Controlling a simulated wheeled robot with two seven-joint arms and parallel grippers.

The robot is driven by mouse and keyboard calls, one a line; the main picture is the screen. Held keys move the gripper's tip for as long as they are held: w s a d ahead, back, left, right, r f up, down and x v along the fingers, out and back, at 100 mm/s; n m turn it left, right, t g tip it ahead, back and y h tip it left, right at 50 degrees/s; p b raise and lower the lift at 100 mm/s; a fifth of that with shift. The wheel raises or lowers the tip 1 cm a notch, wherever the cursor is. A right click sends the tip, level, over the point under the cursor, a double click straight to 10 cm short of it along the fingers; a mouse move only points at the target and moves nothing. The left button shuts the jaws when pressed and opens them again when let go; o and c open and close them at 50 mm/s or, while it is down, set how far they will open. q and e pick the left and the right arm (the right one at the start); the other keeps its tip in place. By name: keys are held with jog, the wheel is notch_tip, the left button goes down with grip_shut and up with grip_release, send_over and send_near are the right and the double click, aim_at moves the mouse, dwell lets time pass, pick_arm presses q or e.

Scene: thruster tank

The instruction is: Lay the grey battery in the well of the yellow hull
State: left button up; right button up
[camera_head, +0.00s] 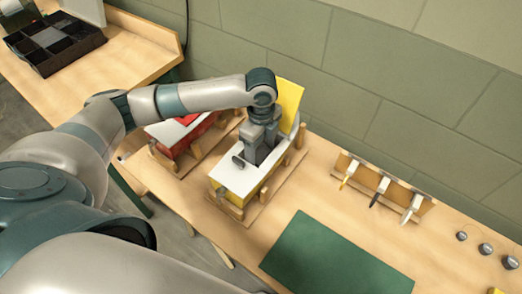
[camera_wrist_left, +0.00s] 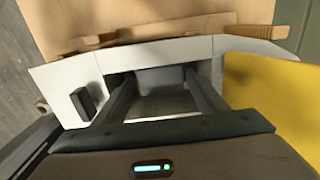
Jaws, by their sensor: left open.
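The yellow hull (camera_head: 246,200) with a white deck stands on a wooden cradle at the middle of the bench, its yellow lid raised at the back right. My left gripper (camera_head: 257,155) points down over the hull's open well. In the left wrist view, its two fingers (camera_wrist_left: 162,92) stand apart, reaching into the well opening in the white deck (camera_wrist_left: 215,48). A grey surface shows between the fingers. I cannot tell whether it is the grey battery or the well's own floor. My right gripper is out of view.
A red hull (camera_head: 172,134) stands on a cradle to the left. A green mat (camera_head: 335,258) lies in front right. A wooden rack (camera_head: 382,185) with several tools stands at the back right, near several small round parts. A black divided tray (camera_head: 55,43) sits on the far-left bench.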

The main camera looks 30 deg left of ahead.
aim_at(261, 154)
pick_arm(q)
notch_tip(261, 154, up, 12)
jog(key=b, duration=0.2)
dwell(0.4)
dwell(1.1)
